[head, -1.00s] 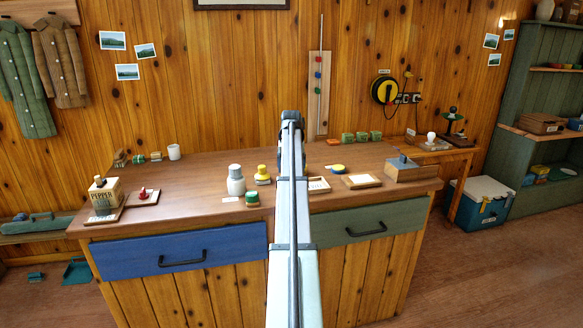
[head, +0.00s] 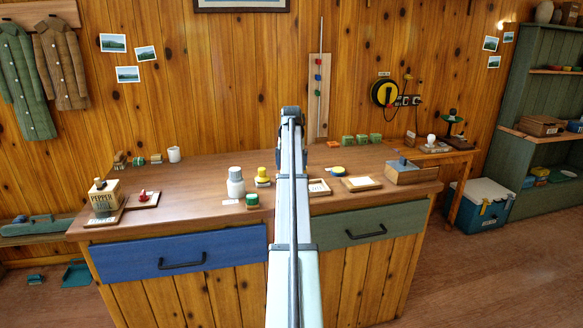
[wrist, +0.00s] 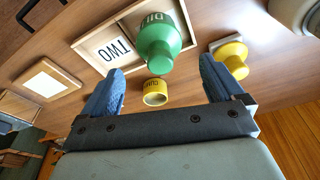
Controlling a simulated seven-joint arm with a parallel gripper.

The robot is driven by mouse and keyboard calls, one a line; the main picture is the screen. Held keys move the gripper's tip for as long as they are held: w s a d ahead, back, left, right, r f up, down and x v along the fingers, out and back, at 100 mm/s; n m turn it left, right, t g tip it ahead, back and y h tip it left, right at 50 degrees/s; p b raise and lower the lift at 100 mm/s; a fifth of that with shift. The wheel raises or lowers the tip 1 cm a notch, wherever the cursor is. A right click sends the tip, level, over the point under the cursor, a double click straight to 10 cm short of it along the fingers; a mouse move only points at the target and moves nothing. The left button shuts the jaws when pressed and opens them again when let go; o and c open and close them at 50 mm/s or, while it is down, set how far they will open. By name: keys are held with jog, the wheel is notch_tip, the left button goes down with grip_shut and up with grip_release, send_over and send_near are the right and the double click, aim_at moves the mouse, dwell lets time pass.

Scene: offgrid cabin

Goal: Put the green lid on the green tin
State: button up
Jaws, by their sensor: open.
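In the wrist view a green bottle-shaped container (wrist: 158,42) with white lettering stands at the edge of a wooden tray (wrist: 100,50) marked TWO. My arm hides it in the head view. My gripper (wrist: 160,88) is open and empty, its blue fingers apart, with the green container beyond them. A short yellow tin (wrist: 155,98) with dark lettering shows between the fingers. In the head view a short green round piece (head: 252,201) sits near the table's front edge, left of my arm. I cannot tell for sure which green piece is the lid.
A white bottle (head: 236,183) and a yellow container (head: 262,177) stand left of my arm. A pale framed tray (head: 361,183) and a grey-topped box (head: 411,172) lie to the right. A PEPPER tin (head: 104,197) stands far left. The left middle of the tabletop is clear.

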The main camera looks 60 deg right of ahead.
jog(key=shift+v, duration=2.25)
jog(key=shift+w, duration=0.1)
